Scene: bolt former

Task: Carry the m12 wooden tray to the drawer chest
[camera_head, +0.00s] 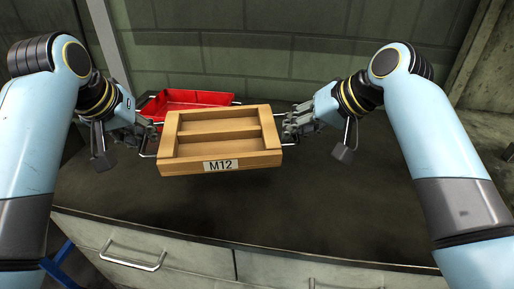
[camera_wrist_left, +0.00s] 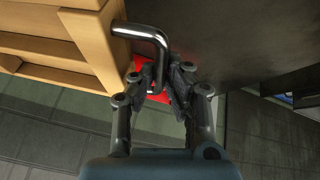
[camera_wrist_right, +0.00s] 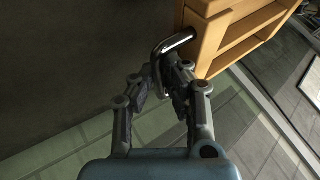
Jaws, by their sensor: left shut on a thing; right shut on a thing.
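The M12 wooden tray (camera_head: 222,166) is pale wood with a divider and a white "M12" label on its front. It is held above the dark top of the drawer chest (camera_head: 310,215) and looks empty. My left gripper (camera_head: 152,132) is shut on the tray's left metal handle; the handle (camera_wrist_left: 150,36) also shows in the left wrist view. My right gripper (camera_head: 288,125) is shut on the right metal handle, and that handle (camera_wrist_right: 172,44) shows in the right wrist view. Whether the tray's underside touches the top cannot be told for sure.
A red tray (camera_head: 185,99) with metal handles sits on the chest top behind the wooden tray, partly hidden by it. A green tiled wall (camera_head: 270,55) rises behind. The chest front has metal drawer handles (camera_head: 132,261). The top's front and right are clear.

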